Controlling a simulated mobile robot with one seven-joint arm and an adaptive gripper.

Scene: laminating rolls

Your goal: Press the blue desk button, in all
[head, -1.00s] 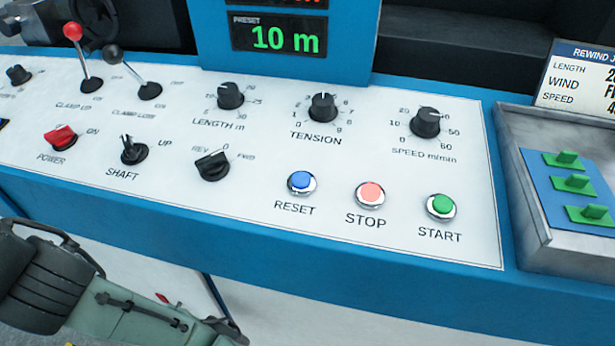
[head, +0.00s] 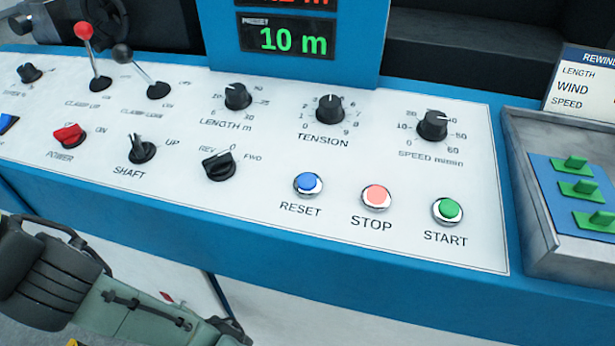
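The blue button (head: 307,182) sits in a chrome ring on the white sloped panel (head: 260,185), above the label RESET. It is the leftmost of a row of 3 round buttons. Nothing touches or covers it. My arm (head: 120,305) shows at the lower left, below the panel's front edge. My gripper's fingers do not show in this view.
A salmon STOP button (head: 376,196) and a green START button (head: 447,210) stand right of the blue one. Black knobs, such as TENSION (head: 330,109), and levers lie behind and left. A metal tray (head: 535,225) with green-handled pieces is at the right.

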